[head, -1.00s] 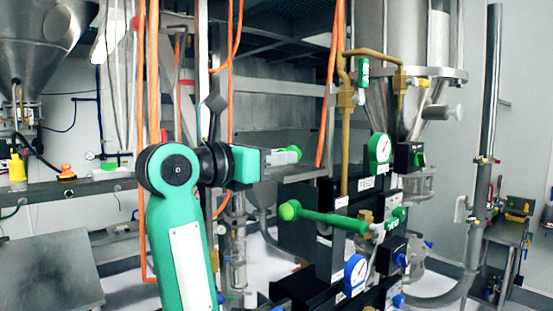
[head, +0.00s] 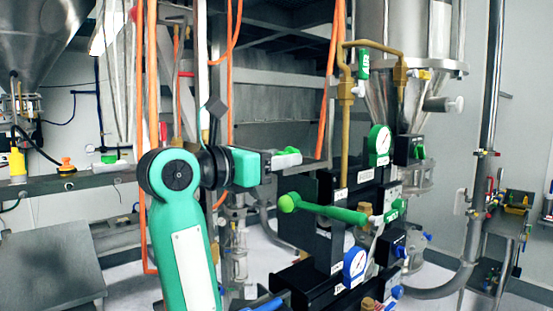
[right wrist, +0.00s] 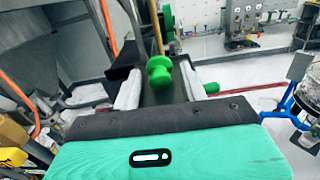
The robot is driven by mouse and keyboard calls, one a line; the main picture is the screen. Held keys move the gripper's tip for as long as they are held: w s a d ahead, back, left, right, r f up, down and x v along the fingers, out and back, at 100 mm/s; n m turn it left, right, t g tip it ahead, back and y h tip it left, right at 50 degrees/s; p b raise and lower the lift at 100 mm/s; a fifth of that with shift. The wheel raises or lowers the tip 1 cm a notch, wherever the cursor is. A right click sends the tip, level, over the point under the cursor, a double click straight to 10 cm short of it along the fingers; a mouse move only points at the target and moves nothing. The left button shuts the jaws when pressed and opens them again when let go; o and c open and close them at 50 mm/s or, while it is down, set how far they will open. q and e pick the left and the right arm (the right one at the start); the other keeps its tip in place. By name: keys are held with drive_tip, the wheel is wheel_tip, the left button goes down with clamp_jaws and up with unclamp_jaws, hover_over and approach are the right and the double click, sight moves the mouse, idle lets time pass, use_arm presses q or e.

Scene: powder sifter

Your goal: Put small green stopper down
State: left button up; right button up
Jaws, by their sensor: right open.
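The small green stopper (right wrist: 160,70) shows in the right wrist view between the two pale fingers of my right gripper (right wrist: 160,85). It has a rounded top and a narrower waist. The fingers stand apart on either side of it, with a dark surface behind. In the head view my right gripper (head: 285,160) points right, at the edge of the machine, and a bit of green stopper (head: 291,151) shows at its fingertips. I cannot tell exactly what the stopper rests on. My left gripper is not in view.
A green lever (head: 330,210) with a ball end lies just below the gripper. A black valve block with a green gauge (head: 379,145) and a blue gauge (head: 355,268) stands to the right. Orange hoses (head: 330,90) hang nearby. A bench (head: 85,180) is at left.

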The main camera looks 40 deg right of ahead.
drive_tip(key=shift+r, duration=0.25)
drive_tip(key=a+b, duration=0.7)
drive_tip(key=a, duration=0.5)
drive_tip(key=shift+s, duration=0.45)
drive_tip(key=shift+d+f, duration=0.1)
